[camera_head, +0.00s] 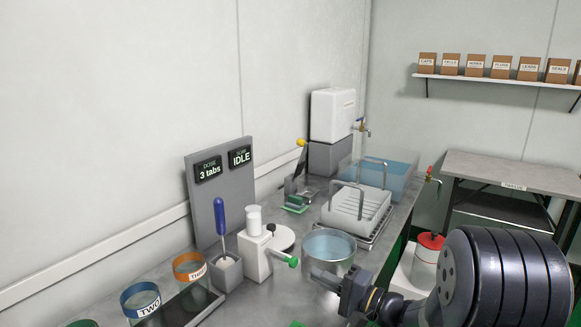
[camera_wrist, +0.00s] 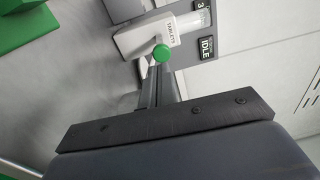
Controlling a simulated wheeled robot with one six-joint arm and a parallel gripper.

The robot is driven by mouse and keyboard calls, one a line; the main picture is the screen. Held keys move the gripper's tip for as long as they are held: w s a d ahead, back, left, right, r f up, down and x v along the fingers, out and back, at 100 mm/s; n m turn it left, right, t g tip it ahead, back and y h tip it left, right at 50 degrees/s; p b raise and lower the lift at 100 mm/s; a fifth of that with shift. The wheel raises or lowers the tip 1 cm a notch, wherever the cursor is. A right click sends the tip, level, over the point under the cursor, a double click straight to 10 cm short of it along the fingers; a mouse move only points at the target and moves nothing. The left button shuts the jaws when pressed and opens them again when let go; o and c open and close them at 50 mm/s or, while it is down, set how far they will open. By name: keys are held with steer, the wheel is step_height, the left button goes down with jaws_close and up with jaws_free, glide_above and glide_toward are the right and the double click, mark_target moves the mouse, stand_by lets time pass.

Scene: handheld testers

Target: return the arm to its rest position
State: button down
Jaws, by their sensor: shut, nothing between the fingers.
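My gripper (camera_head: 322,277) is at the lower middle of the head view, at the end of my dark arm, which comes in from the lower right. It is shut and holds nothing. It points left over the bench, in front of the round water bowl (camera_head: 330,247); whether it touches the bowl cannot be told. In the wrist view, the shut fingers (camera_wrist: 160,78) point up the picture toward the white tablet dispenser (camera_wrist: 150,35) with its green knob (camera_wrist: 161,53). The dispenser (camera_head: 254,257) also shows in the head view, left of my gripper.
Jars with blue (camera_head: 140,299) and orange (camera_head: 189,272) rims stand at the lower left. A blue-handled tool (camera_head: 221,216) stands upright beside the dispenser. A white rack (camera_head: 357,208) and a blue water tub (camera_head: 389,178) lie behind the bowl. A red-lidded pot (camera_head: 428,250) stands near my arm.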

steer(key=shift+r+p, duration=0.35)
steer(key=shift+p, duration=0.5)
steer(key=v, duration=0.8)
steer(key=shift+d+f, duration=0.2)
steer(key=shift+f, duration=0.15)
steer(key=x, duration=0.8)
steer(key=shift+a+b, duration=0.2)
steer(key=shift+b, duration=0.1)
steer(key=shift+w+a+f+b, duration=0.15)
steer(key=shift+w+f+b, duration=0.05)
steer(key=shift+b, duration=0.3)
steer(key=b, duration=0.2)
steer(key=shift+s+f+b, duration=0.1)
steer(key=shift+s+b, duration=0.05)
steer(key=shift+b, duration=0.2)
steer(key=shift+s+d+b, duration=0.1)
steer(key=shift+d+b, duration=0.1)
steer(key=shift+b, duration=0.65)
